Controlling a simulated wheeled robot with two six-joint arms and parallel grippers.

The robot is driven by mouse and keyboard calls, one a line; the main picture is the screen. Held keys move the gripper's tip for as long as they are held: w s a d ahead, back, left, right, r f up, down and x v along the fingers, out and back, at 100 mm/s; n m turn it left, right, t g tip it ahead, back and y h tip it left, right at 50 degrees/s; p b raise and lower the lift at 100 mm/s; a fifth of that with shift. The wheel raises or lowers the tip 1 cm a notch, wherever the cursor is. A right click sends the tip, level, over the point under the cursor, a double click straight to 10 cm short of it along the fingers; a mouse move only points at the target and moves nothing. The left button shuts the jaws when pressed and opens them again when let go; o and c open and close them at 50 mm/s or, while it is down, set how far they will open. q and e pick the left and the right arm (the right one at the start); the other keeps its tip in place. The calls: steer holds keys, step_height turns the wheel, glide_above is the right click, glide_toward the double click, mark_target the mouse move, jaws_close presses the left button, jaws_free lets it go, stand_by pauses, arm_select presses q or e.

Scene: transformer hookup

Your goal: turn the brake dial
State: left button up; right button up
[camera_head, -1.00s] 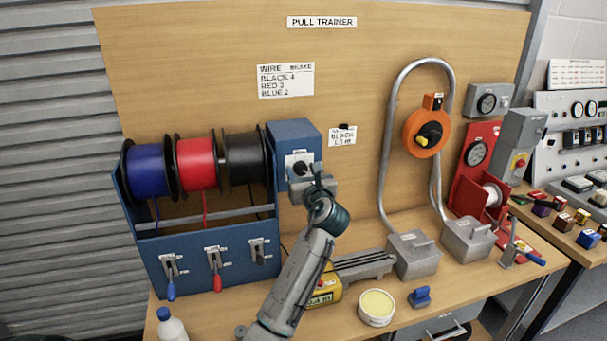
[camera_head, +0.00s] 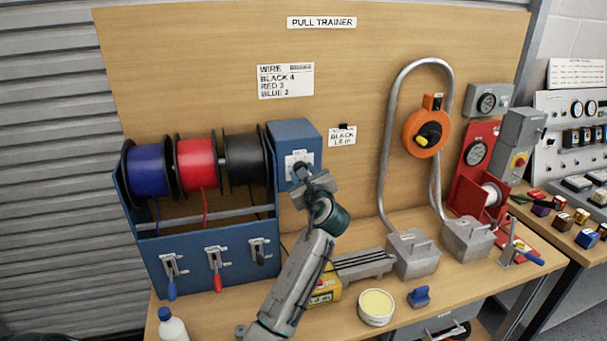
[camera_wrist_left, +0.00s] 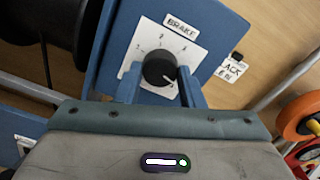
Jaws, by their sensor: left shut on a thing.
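The brake dial is a round black knob (camera_wrist_left: 159,68) on a white numbered plate (camera_wrist_left: 198,52) under a BRAKE label, on the blue box's face. In the head view the dial (camera_head: 299,170) is partly covered by my gripper. A pale mark shows on the knob's lower right edge; the exact setting is hard to read. My right gripper is out of view.
Blue, red and black wire spools (camera_head: 243,160) stand left of the blue box (camera_head: 294,136). A wire and brake chart (camera_head: 286,80) reads black 4, red 3, blue 2. A small card (camera_head: 342,138) naming black hangs to the right. A round tub (camera_head: 376,306) sits near the front edge.

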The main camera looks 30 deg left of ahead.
arm_select(q)
steer(key=n+b, duration=0.1)
steer(key=n, duration=0.4)
stand_by(0.5)
steer(key=o, duration=1)
steer(key=shift+n, duration=0.3)
steer(key=b+v, duration=0.4)
steer(key=v, duration=0.7)
